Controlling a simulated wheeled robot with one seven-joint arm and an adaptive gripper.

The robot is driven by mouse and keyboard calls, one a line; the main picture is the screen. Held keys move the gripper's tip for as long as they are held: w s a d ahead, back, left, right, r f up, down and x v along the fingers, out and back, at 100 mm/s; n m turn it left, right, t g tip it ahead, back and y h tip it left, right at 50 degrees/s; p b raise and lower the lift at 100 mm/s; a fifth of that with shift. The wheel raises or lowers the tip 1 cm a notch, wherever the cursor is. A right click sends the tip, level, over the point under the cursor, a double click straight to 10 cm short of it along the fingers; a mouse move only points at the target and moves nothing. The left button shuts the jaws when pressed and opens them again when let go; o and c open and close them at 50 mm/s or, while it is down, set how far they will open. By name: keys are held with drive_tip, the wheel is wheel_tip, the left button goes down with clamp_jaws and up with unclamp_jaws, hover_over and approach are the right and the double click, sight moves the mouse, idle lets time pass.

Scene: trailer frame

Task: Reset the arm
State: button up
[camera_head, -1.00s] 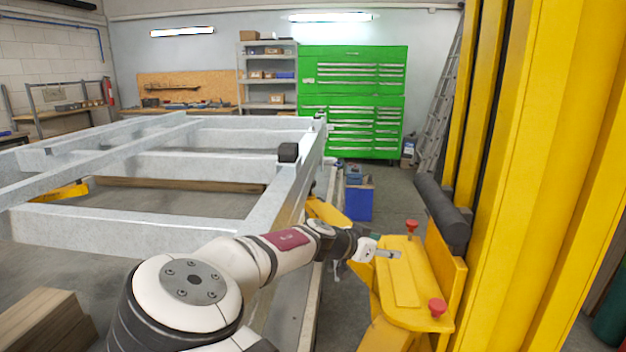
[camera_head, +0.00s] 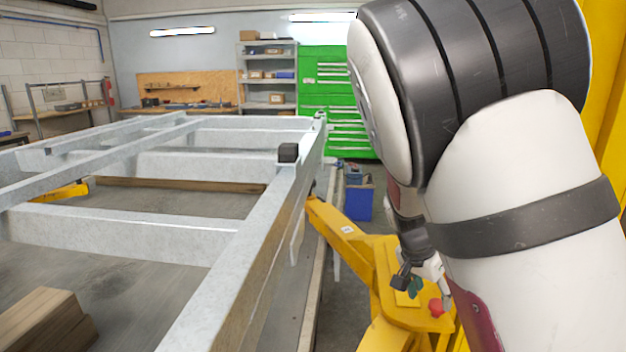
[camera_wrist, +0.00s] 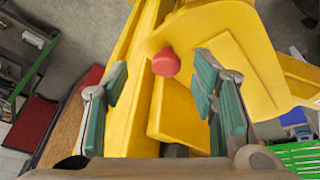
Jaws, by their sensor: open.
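My arm fills the right side of the head view, folded up close to the camera. My gripper (camera_head: 408,284) shows small below it, partly hidden by the arm, over the yellow lift carriage (camera_head: 385,262). In the wrist view my gripper (camera_wrist: 162,105) is open, its two green-padded fingers spread apart with nothing between them that it holds. A red knob (camera_wrist: 166,62) on the yellow carriage shows beyond the fingertips; I cannot tell the exact distance.
The grey trailer frame (camera_head: 235,262) spans the left and middle, with a black block (camera_head: 288,152) on its rail. Wooden beams (camera_head: 42,318) lie at the lower left. A blue box (camera_head: 358,203) and green tool cabinet (camera_head: 350,117) stand behind. The yellow post is close on the right.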

drive_tip(key=s+a+r+n+t+y, duration=0.1)
drive_tip(key=s+r+n, duration=0.4)
drive_tip(key=s, duration=0.9)
drive_tip(key=s+a+r+n+t+y, duration=0.2)
drive_tip(key=s+a+r+n+y, duration=0.1)
drive_tip(key=s+r, duration=0.8)
drive_tip(key=s+a+n, duration=0.1)
drive_tip(key=s+n, duration=0.1)
drive_tip(key=shift+s, duration=0.4)
drive_tip(key=shift+a, duration=0.1)
drive_tip(key=shift+c, duration=0.4)
